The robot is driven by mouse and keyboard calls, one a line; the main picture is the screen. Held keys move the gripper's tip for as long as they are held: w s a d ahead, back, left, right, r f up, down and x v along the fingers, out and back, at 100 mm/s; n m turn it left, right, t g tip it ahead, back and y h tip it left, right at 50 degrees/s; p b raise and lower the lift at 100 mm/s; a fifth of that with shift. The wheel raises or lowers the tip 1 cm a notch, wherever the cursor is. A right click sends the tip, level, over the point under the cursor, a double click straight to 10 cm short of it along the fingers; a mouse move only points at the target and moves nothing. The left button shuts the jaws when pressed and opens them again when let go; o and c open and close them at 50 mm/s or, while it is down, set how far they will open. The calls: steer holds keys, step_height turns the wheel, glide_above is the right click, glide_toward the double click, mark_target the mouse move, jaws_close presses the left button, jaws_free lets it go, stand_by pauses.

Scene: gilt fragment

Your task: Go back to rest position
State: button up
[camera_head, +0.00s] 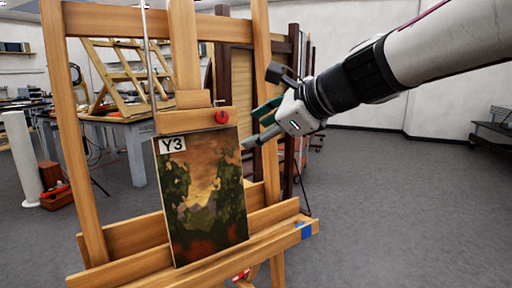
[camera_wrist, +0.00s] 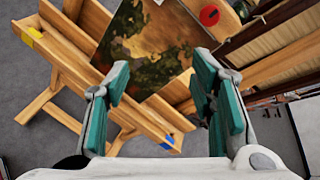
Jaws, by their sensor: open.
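My gripper (camera_head: 255,127) reaches in from the upper right in the head view, just right of the painting's upper right edge. In the wrist view the gripper (camera_wrist: 163,92) shows its two teal-padded fingers spread wide with nothing between them. A small painting (camera_head: 203,200) with a "Y3" label stands on the wooden easel's ledge. It also shows beyond the fingers in the wrist view (camera_wrist: 150,45). The wooden easel (camera_head: 85,130) holds the painting upright, leaning slightly back. Whether a finger touches the painting cannot be told.
A red round knob (camera_head: 222,117) sits on the easel just above the painting. Blue tape (camera_head: 304,231) marks the ledge's right end. Dark wooden frames (camera_head: 225,75) stand behind the easel. A work table (camera_head: 137,133) is at back left. The grey floor at right is clear.

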steer(key=s+d+f+n+g+h+p, duration=0.1)
steer(key=s+d+f+n+h+p, duration=0.1)
steer(key=s+d+n, duration=0.4)
steer(key=s+d+f+n+g+h+p, duration=0.2)
steer(key=s+d+f+n, duration=0.3)
steer(key=s, duration=1)
steer(key=s+d+f+n+g+h+p, duration=0.2)
steer(key=s+d+f+n+h+p, duration=0.1)
steer(key=s+d+n, duration=0.4)
steer(key=s+n+h, duration=0.1)
steer(key=s, duration=0.2)
steer(key=shift+s+d+f+n+h, duration=0.25)
steer(key=shift+s+d+n+h, duration=0.05)
steer(key=shift+s+d+n, duration=0.1)
